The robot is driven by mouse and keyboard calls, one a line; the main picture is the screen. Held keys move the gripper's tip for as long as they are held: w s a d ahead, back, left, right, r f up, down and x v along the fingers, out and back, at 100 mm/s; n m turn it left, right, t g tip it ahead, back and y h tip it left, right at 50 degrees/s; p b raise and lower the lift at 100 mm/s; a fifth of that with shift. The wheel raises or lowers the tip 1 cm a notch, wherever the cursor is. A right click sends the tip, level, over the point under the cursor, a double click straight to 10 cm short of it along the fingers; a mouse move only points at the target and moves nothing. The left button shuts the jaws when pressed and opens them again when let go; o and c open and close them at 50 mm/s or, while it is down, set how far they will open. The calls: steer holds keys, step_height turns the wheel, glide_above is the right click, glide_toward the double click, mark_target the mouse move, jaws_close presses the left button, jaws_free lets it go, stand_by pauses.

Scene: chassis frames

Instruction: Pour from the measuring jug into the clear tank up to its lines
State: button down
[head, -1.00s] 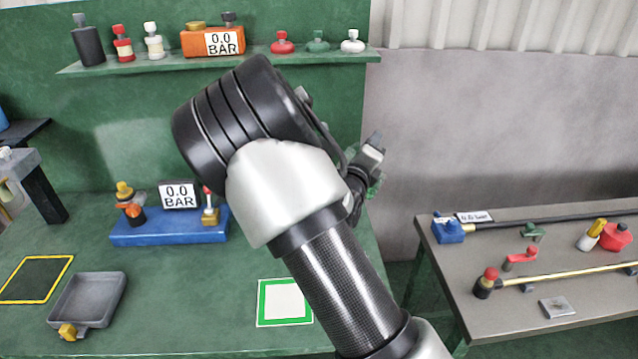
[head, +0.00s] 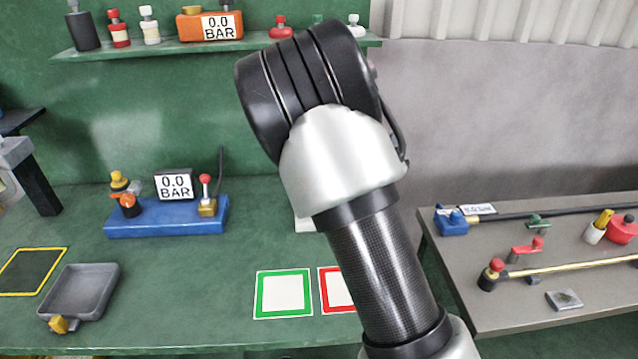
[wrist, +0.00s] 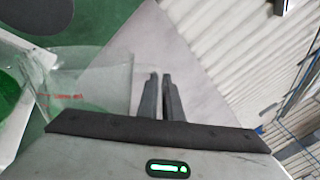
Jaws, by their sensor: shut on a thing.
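In the wrist view my gripper (wrist: 160,82) has its two dark fingers close together, shut on the measuring jug at its near side. The measuring jug (wrist: 100,82) is clear, with a red mark on its wall, and extends left of the fingers. It looks tilted in that view; its contents cannot be made out. A pale-edged shape with bright green in it lies at the far left of the wrist view; I cannot tell if it is the clear tank. In the head view my arm hides my gripper and the jug, and no tank can be made out.
A blue gauge block (head: 165,217) stands on the green bench, with a grey tray (head: 80,291) at front left. A green-framed square (head: 283,293) and a red-framed square (head: 337,290) lie on the bench. A grey side table (head: 535,255) with fittings stands right.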

steer(key=shift+s+d+f+m+b, duration=0.15)
steer(key=shift+d+f+m+b, duration=0.2)
steer(key=shift+f, duration=0.3)
steer(key=shift+s+d+f+m+b, duration=0.2)
steer(key=shift+f+m+b, duration=0.2)
steer(key=shift+f, duration=0.25)
steer(key=shift+s+d+f+m+b, duration=0.15)
steer(key=shift+d+f+m+b, duration=0.2)
steer(key=shift+f, duration=0.3)
stand_by(0.4)
steer(key=s+d+f+m+b, duration=0.2)
steer(key=d+f+m+b, duration=0.2)
steer(key=b, duration=0.7)
steer(key=shift+f+m, duration=1)
steer(key=shift+f, duration=1.05)
steer(key=shift+d, duration=0.15)
